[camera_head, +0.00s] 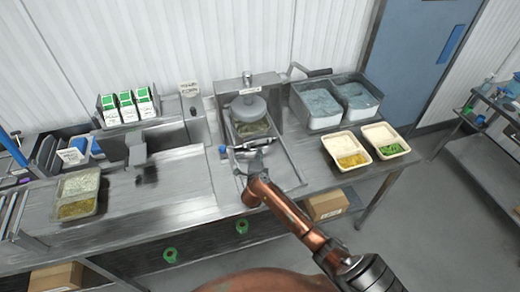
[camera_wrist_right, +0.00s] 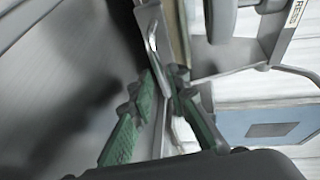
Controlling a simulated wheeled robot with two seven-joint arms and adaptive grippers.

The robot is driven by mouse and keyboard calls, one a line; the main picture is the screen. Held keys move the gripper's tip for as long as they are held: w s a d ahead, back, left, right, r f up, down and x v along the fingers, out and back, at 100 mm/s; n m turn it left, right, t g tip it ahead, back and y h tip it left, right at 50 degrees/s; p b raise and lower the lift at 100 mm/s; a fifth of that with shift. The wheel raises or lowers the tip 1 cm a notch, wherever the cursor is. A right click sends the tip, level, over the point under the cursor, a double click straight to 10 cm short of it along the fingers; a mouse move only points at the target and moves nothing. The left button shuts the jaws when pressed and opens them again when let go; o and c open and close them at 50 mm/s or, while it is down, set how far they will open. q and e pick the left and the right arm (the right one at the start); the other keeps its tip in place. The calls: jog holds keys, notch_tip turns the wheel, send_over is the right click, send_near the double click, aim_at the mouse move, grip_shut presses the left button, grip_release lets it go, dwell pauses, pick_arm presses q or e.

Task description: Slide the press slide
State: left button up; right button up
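The press (camera_head: 248,108) stands at the back middle of the steel counter, its round grey head above a tray of green-brown food. The press slide (camera_head: 286,172) runs forward from under it, with a metal cross-piece at its front. My right gripper (camera_head: 252,160) is over this front part, its arm coming in from the lower right. In the right wrist view the green fingers of the right gripper (camera_wrist_right: 164,78) are apart, with a bent metal handle (camera_wrist_right: 153,42) just beyond and partly between the tips. Contact cannot be told. My left gripper is not in view.
Two bins (camera_head: 323,105) stand right of the press, with food trays (camera_head: 346,163) in front. Green-topped cartons (camera_head: 126,118) stand at the back left. A filled tray (camera_head: 77,208) lies on the left. The counter (camera_head: 165,200) left of the slide is clear.

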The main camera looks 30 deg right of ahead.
jog(key=shift+x, duration=1.55)
jog(key=shift+c, duration=0.3)
grip_shut()
